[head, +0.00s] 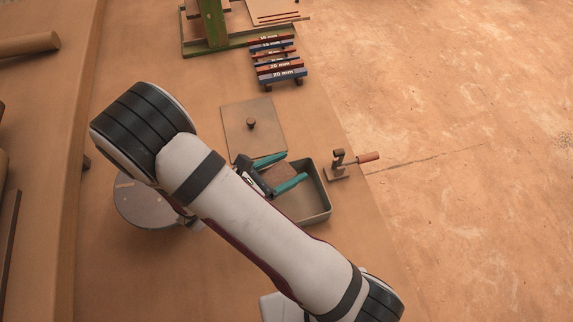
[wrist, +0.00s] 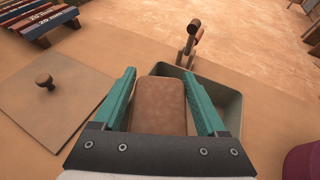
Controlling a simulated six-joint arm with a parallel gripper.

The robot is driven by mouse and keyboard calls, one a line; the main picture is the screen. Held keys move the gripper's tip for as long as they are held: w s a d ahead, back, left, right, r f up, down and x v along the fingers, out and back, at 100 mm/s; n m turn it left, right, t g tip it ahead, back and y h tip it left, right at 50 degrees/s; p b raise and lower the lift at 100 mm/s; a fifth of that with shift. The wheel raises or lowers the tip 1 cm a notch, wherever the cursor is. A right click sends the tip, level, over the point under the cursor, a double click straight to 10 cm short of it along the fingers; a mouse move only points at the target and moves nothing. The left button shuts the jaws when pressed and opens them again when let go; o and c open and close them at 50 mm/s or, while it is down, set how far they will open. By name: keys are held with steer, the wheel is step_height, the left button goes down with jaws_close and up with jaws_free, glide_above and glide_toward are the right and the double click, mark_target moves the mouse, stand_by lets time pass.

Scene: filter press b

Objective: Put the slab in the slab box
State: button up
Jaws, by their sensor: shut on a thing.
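The slab (wrist: 158,105) is a brown block with rounded edges, held between the two teal fingers of my gripper (wrist: 158,78). In the head view the slab (head: 278,174) shows partly between the fingers of my gripper (head: 294,166), with the arm covering part of it. The slab box (head: 319,203) is an open grey-green tray. In the wrist view the box (wrist: 229,97) shows behind and to the right of the slab, which hides its left part. The slab appears over the box's left part; its height above the floor of the box is unclear.
A flat square lid with a knob (head: 253,127) lies beside the box. A small clamp with a red-brown handle (head: 350,164) stands just past the box, near the table edge. A rack of labelled bars (head: 278,60) and a green frame (head: 214,25) stand farther back. A round disc (head: 140,203) lies left.

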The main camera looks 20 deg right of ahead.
mark_target(278, 179)
steer(key=shift+f, duration=0.3)
steer(key=o, duration=1.6)
steer(key=shift+r, duration=0.2)
steer(key=v, duration=0.3)
steer(key=shift+a+r, duration=0.2)
steer(key=shift+r, duration=0.3)
steer(key=shift+s+d+r+m+g, duration=0.2)
steer(key=shift+s+r+m+g, duration=0.1)
steer(key=shift+s+r+m, duration=0.15)
steer(key=s+d+r+m+g+y, duration=0.2)
steer(key=s+d+r+m+g, duration=0.35)
steer(key=m, duration=0.45)
steer(key=s+a+r+m+y, duration=0.2)
steer(key=s+m+y, duration=0.1)
steer(key=m+y, duration=0.1)
steer(key=s+a+r+m+y, duration=0.2)
steer(key=s+m+y, duration=0.2)
steer(key=m, duration=0.3)
steer(key=s+a+r+m+y, duration=0.2)
steer(key=s+m+y, duration=0.1)
steer(key=m, duration=0.3)
steer(key=shift+s+r+m+t+y, duration=0.25)
steer(key=shift+r+y, duration=0.15)
steer(key=shift+y, duration=0.1)
